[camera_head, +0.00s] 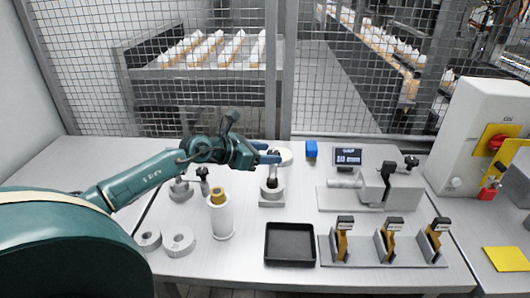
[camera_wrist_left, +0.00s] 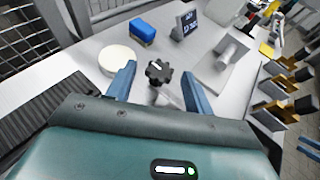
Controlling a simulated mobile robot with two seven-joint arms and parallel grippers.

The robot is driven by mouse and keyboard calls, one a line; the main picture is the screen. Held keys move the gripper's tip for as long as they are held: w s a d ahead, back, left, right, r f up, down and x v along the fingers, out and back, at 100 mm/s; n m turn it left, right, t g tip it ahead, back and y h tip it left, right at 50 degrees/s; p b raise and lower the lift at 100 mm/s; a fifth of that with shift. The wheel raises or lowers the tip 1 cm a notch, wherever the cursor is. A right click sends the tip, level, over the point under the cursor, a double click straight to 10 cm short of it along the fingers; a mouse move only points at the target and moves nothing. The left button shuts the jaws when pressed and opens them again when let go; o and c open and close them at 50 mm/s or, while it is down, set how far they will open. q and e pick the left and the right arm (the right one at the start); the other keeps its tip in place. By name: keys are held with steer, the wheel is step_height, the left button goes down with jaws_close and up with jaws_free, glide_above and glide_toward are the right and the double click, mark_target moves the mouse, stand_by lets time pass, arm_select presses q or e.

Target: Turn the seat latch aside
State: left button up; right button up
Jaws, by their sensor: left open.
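Contact cannot be told. Two blue bars (camera_wrist_left: 309,148) at the right edge may be my right gripper's fingers.
A white cylinder with a brass top (camera_head: 220,215), grey rings (camera_head: 178,242) and another knobbed seat (camera_head: 180,190) stand left. A black tray (camera_head: 290,256) and a rack of gauges (camera_head: 385,250) are in front. A clamp fixture (camera_head: 375,188) and blue block (camera_head: 311,149) are right and behind.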

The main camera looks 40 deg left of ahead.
arm_select(q)
jaws_close()
stand_by(0.5)
